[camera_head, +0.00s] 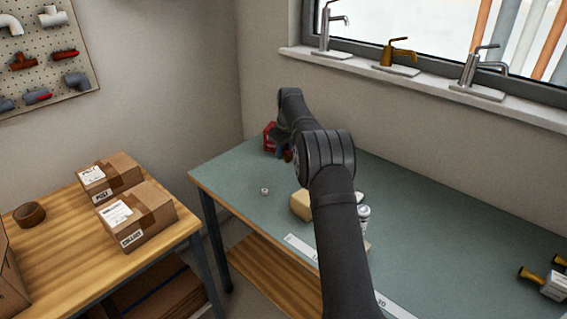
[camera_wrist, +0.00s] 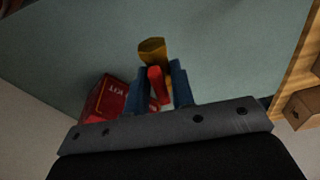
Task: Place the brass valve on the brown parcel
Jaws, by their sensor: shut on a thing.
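My gripper (camera_wrist: 160,82) has its two blue fingers shut on the brass valve (camera_wrist: 152,47), which has a yellow-brown body and a red handle. In the head view my gripper (camera_head: 283,150) is at the bench's far left corner, beside a red box, and largely hidden by my arm. Whether the valve touches the bench is unclear. Two brown taped parcels with white labels lie on the wooden table at left: a nearer one (camera_head: 150,217) and a farther one (camera_head: 122,172). Part of a parcel (camera_wrist: 305,110) shows at the wrist view's right edge.
The green bench (camera_head: 235,170) holds a small nut (camera_head: 264,190), a tan block (camera_head: 301,206) and yellow-handled fittings (camera_head: 543,282). The red box (camera_wrist: 108,100) is close to my fingers. A tape roll (camera_head: 29,214) lies left of the parcels. A gap separates bench and wooden table (camera_head: 85,262).

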